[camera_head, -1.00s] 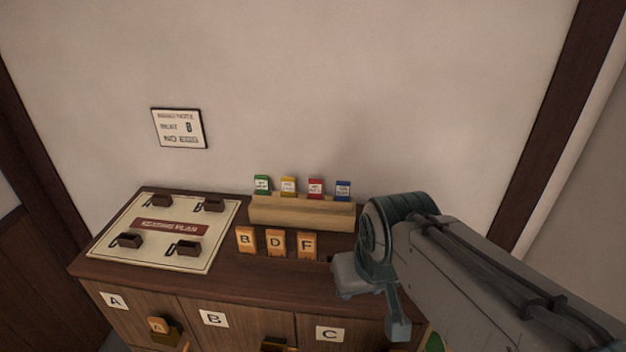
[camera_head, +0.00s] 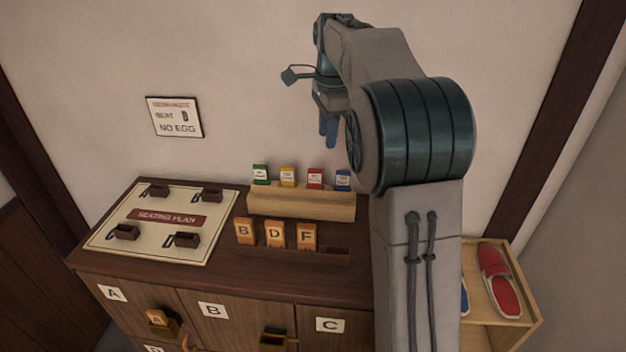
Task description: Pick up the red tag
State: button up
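The red tag (camera_head: 315,178) stands upright in the wooden rack (camera_head: 300,206) at the back of the cabinet top, with a white label on its front. It is between the yellow tag (camera_head: 288,176) and the blue tag (camera_head: 343,180). The green tag (camera_head: 260,174) is at the row's left end. My gripper (camera_head: 327,140) hangs above the rack with its blue fingers pointing down, apart from the tags. It appears above the red and blue tags in the picture. Its fingers look small and close together, and I cannot tell their opening. No tag shows in them.
Wooden tags B, D and F (camera_head: 275,234) stand in front of the rack. The seating plan board (camera_head: 140,247) with small dark holders lies at left. A note (camera_head: 174,117) hangs on the wall. An open shelf (camera_head: 512,325) with slippers stands at right, behind my arm.

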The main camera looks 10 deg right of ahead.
aim_at(315, 169)
jog(key=w+a+f+m+g, duration=0.1)
jog(key=w+f+m, duration=0.2)
jog(key=w+m, duration=0.3)
jog(key=shift+n, duration=0.6)
jog(key=f, duration=0.6)
jog(key=w+f, duration=0.1)
jog(key=f, duration=0.1)
jog(key=shift+f, duration=0.4)
jog(key=shift+s+a+f+p, duration=0.15)
jog(key=shift+f+p, duration=0.55)
jog(key=shift+f, duration=1.9)
grip_shut()
